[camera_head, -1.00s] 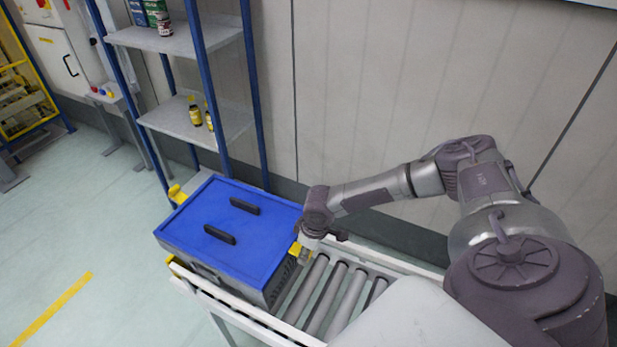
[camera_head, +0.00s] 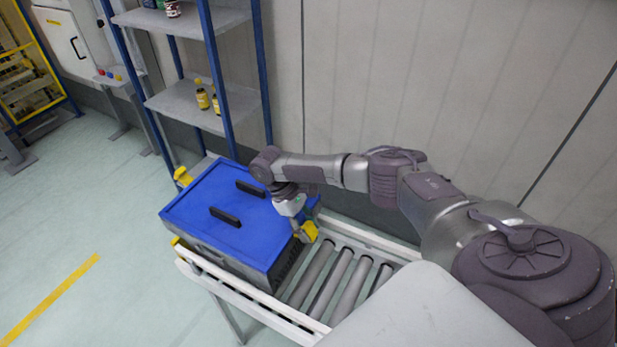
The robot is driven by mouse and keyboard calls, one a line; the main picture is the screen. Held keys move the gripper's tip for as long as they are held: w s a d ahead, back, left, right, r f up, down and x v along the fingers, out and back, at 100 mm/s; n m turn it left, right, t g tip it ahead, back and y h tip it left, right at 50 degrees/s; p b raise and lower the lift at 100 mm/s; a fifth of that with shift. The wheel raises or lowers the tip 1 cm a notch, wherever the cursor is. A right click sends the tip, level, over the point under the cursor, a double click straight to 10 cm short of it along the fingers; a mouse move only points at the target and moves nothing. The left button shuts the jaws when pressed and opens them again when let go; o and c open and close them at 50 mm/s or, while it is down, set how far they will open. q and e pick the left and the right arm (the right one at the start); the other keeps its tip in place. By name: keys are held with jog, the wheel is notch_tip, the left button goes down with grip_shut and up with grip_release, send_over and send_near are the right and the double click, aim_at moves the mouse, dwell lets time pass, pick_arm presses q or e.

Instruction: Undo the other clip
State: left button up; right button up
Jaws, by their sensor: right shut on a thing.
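A dark grey tote (camera_head: 233,263) with a blue lid (camera_head: 205,192) sits on the roller conveyor. The lid lies flat and has two black handles. A yellow clip (camera_head: 310,231) is at the tote's right side and sticks outward from the lid's edge. My right gripper (camera_head: 302,226) is shut on this clip; its fingertips are small and partly hidden by the clip. Another yellow clip (camera_head: 181,177) stands out at the tote's left side. A small yellow part (camera_head: 175,241) shows low at the front left corner. My left gripper is not in view.
The roller conveyor (camera_head: 335,281) has bare rollers to the right of the tote. A blue-posted shelf (camera_head: 205,108) with small bottles (camera_head: 202,96) stands behind the tote, near the wall. The floor at left is clear, with a yellow line (camera_head: 50,300).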

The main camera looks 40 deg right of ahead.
jog(key=shift+f, duration=0.1)
dwell(0.4)
jog(key=o, duration=1.2)
jog(key=shift+c, duration=0.2)
jog(key=shift+d, duration=0.1)
jog(key=v, duration=1.2)
jog(key=shift+w, duration=0.1)
